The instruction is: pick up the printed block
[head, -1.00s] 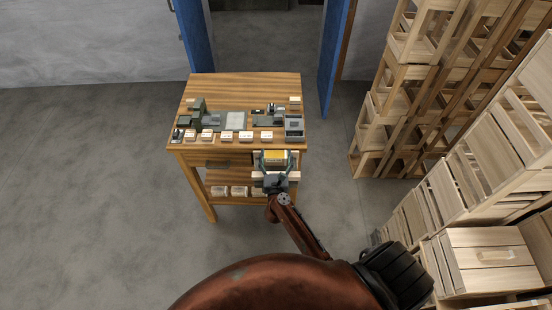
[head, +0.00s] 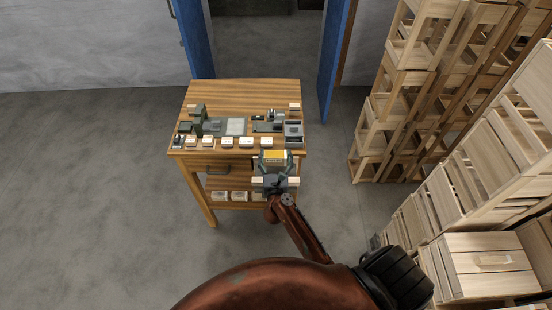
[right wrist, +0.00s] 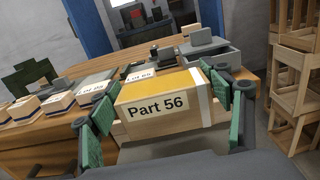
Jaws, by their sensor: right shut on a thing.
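The printed block (right wrist: 165,108) is a pale wooden block with a yellow top, a white band and a label reading "Part 56". It is between the green-padded fingers of my right gripper (right wrist: 167,97), which is shut on it. In the head view the block (head: 274,155) shows yellow between the fingers of my right gripper (head: 274,162), at the front right edge of the wooden table (head: 240,93). The block looks slightly tilted in the right wrist view. My left gripper is not in view.
Several small labelled blocks (head: 227,143) line the tabletop's front edge, with grey-green fixtures (head: 236,126) behind them. More blocks (head: 238,196) sit on the lower shelf. Wooden crates (head: 470,195) are stacked at the right. The floor left of the table is clear.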

